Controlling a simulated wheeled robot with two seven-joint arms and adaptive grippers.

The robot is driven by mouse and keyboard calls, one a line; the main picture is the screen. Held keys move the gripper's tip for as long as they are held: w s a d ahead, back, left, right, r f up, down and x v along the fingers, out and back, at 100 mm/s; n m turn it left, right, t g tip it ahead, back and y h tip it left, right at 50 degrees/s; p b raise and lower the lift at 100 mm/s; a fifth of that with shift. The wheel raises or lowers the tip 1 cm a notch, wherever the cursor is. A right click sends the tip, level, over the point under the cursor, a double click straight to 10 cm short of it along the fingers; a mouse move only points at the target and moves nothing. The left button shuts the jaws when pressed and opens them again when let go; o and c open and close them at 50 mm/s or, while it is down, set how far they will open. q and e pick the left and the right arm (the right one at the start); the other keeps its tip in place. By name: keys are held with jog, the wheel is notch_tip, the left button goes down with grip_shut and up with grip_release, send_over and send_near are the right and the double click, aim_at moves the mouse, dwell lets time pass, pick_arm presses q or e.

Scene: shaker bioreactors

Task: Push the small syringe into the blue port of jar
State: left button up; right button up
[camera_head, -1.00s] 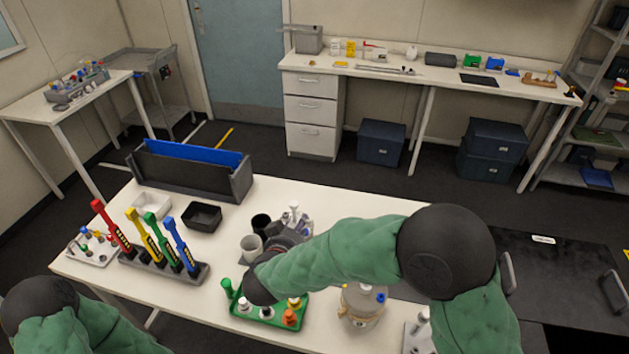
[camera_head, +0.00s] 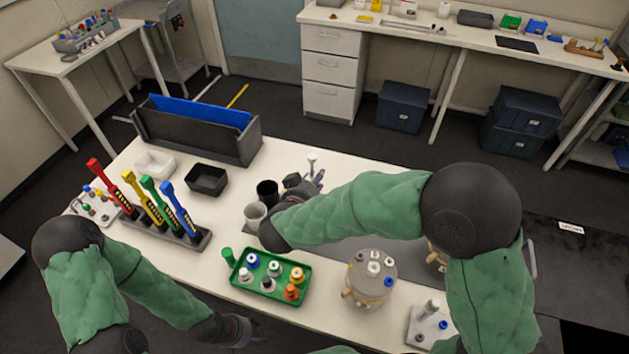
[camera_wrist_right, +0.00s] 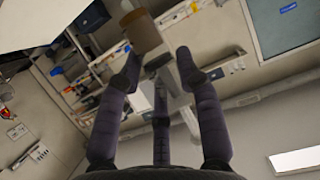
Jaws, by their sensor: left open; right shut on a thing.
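The jar (camera_head: 368,282) is a squat vessel with a grey lid and tan base. It stands on the white table right of the green tray. Its blue port (camera_head: 388,282) is at the lid's right edge. My right gripper (camera_head: 306,182) is behind and left of the jar, shut on a pale, thin upright piece that looks like the small syringe (camera_head: 311,165). In the right wrist view a pale barrel with a brown end (camera_wrist_right: 143,32) sits between the fingers (camera_wrist_right: 160,75). My left gripper (camera_head: 241,330) is open at the table's front edge, apart from the jar.
The green tray (camera_head: 238,277) holds several capped bottles. A rack (camera_head: 160,232) with coloured tools, black bin (camera_head: 207,180) and cups (camera_head: 255,213) stand left. A small block with a blue top (camera_head: 422,340) is front right. Part of another vessel (camera_head: 433,256) shows behind my right arm.

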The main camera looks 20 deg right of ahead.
jog(key=shift+f+b, duration=1.05)
jog(key=shift+b, duration=0.1)
jog(key=shift+r, duration=0.2)
jog(key=shift+p, duration=0.7)
jog(key=shift+f, duration=0.65)
jog(key=shift+p, duration=0.4)
dwell(0.7)
jog(key=shift+f, duration=0.4)
dwell(0.5)
jog(key=o, duration=1.1)
jog(key=shift+o, duration=0.2)
jog(key=shift+a, duration=0.1)
